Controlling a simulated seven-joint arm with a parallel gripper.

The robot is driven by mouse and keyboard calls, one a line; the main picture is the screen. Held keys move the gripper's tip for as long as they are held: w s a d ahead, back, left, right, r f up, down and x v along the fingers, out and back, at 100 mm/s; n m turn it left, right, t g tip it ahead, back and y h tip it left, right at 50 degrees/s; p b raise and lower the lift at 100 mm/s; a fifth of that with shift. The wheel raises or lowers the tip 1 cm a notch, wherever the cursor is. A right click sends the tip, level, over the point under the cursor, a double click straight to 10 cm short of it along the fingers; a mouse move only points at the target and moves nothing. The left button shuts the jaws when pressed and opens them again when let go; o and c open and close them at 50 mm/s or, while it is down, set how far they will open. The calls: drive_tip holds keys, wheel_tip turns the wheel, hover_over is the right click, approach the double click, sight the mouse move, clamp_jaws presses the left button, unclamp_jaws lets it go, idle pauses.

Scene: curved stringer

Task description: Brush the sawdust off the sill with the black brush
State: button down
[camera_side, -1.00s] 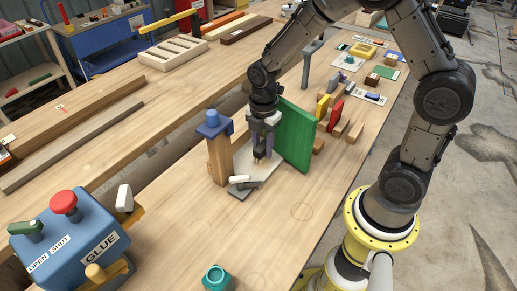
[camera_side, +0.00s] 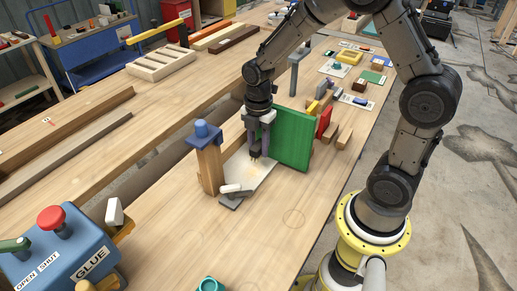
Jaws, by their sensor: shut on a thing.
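My gripper (camera_side: 258,149) is shut on the black brush (camera_side: 256,155), which is small and partly hidden between the fingers. It is held low over the far part of the pale grey sill (camera_side: 243,178); I cannot tell whether the bristles touch. A faint tan patch, perhaps sawdust (camera_side: 251,168), shows on the sill just in front of the brush. The sill lies between a wooden post with a blue cap (camera_side: 206,160) on the left and an upright green board (camera_side: 294,138) on the right.
A white cylindrical piece (camera_side: 231,188) lies at the sill's near end. A blue glue box (camera_side: 64,254) with a red button stands front left. Wooden blocks (camera_side: 337,135) stand right of the green board. The bench in front is mostly clear.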

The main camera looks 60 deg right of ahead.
sight(258, 144)
drive_tip(key=shift+r, duration=2.45)
drive_tip(key=shift+r, duration=1.5)
